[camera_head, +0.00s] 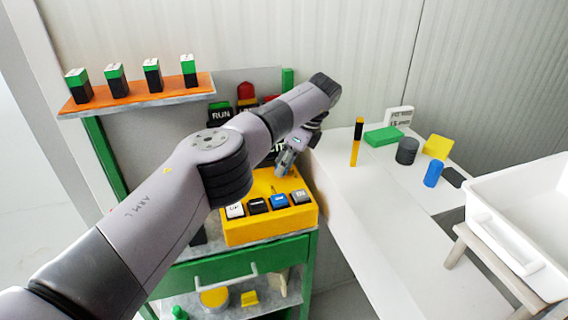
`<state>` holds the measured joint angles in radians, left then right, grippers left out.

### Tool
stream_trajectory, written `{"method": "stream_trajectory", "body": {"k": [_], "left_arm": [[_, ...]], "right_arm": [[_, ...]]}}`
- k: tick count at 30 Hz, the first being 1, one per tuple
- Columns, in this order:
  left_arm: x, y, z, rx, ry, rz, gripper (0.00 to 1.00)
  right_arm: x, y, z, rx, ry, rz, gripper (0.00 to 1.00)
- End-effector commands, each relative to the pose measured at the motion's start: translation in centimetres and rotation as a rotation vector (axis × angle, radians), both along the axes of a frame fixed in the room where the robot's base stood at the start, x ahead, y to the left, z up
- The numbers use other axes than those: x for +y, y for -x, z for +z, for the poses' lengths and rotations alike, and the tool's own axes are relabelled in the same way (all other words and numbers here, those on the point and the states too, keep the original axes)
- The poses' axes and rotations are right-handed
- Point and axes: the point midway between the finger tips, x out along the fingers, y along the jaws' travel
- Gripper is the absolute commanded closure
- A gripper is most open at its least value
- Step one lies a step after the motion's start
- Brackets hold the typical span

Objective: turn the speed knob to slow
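My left arm crosses the view from the lower left, and its gripper (284,170) points down just above the rear of a yellow control box (262,228). The fingertips are small and partly hidden, so I cannot tell whether they are open or whether they touch anything. I cannot make out the speed knob; the back of the box is partly hidden by my arm and gripper. My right gripper is not in view.
Behind my arm are a RUN sign (220,112) and a red lamp (245,91). An orange shelf (140,95) holds several green-black blocks. On the right, a white bench (345,190) bears small objects, beside a white tub (520,225). A green drawer (236,265) lies below the box.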

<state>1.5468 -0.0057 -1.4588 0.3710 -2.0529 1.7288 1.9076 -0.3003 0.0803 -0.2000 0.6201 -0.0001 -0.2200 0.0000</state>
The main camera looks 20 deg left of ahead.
Motion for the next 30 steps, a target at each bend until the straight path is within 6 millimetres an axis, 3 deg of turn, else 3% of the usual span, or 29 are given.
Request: {"method": "stream_trajectory", "body": {"k": [7, 22, 30], "left_arm": [[0.0, 0.0, 0.0, 0.001, 0.0, -0.001, 0.53], [0.1, 0.0, -0.1, 0.003, 0.0, -0.007, 0.53], [0.1, 0.1, 0.2, 0.003, 0.0, -0.105, 0.53]], "right_arm": [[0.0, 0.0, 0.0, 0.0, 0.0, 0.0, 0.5], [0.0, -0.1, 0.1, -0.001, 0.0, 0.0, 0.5], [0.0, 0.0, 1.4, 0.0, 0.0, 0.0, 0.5]]}}
